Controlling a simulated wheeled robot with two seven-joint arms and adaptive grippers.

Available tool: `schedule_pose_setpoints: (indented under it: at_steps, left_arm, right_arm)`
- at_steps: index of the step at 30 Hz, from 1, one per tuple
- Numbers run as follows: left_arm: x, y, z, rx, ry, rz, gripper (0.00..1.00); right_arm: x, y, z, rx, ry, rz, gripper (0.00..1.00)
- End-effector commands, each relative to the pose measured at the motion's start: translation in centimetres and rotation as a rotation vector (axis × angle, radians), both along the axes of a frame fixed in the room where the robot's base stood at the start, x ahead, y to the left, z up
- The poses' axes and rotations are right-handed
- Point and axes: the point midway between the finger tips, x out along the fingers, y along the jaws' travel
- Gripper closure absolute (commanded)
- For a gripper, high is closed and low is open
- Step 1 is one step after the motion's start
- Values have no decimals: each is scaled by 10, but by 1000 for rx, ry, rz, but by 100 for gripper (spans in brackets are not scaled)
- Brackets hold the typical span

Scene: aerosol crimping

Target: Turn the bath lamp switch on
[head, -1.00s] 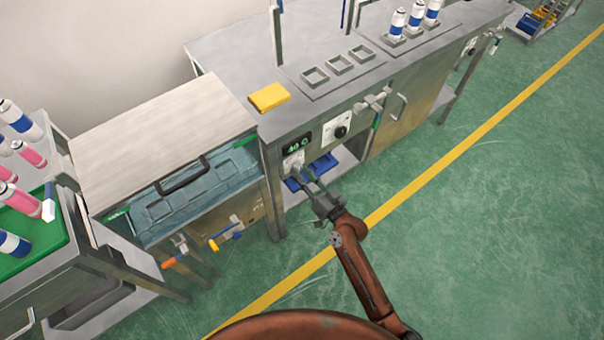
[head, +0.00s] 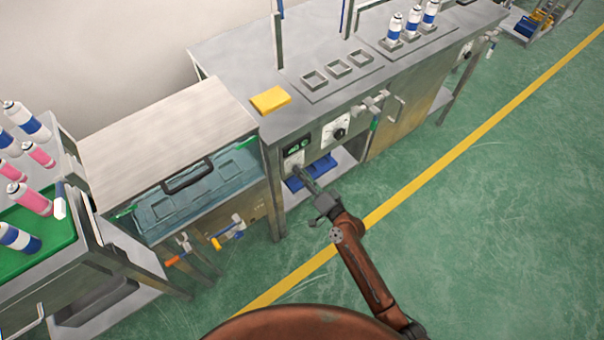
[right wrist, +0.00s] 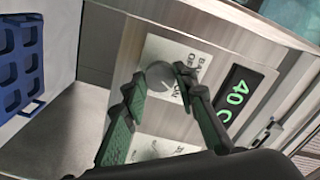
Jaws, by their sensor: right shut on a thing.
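The bath lamp switch is a round grey knob (right wrist: 160,77) on a white plate with partly covered lettering, on the front of the steel bench. The plate (head: 292,160) also shows in the head view, below a small green display. My right gripper (right wrist: 161,76) has its two dark green fingers on either side of the knob, shut on it. In the head view the right gripper (head: 299,171) reaches the panel from the lower right, and its fingers hide the knob. The knob's pointer is hidden, so its setting cannot be told. My left gripper is not in view.
The display (right wrist: 237,92) reads 40 C beside the plate. Another dial (head: 339,133) sits to the right on the panel. A blue rack (right wrist: 20,55) is on the shelf below. A glass-fronted bath (head: 200,190) stands left. The green floor in front is clear.

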Motion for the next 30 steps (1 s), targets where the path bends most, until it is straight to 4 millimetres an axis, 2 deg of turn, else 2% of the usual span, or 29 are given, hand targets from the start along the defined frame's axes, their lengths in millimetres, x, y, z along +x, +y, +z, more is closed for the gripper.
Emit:
schedule_pose_setpoints:
  at_steps: [11, 12, 18, 30]
  left_arm:
    - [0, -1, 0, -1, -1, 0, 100]
    - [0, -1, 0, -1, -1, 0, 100]
    - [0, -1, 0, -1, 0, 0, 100]
    - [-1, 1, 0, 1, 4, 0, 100]
  right_arm:
    - [0, 0, 0, 6, 5, 1, 98]
    - [0, 0, 0, 5, 5, 1, 71]
    - [0, 0, 0, 5, 4, 0, 58]
    - [-5, -4, 0, 4, 3, 0, 56]
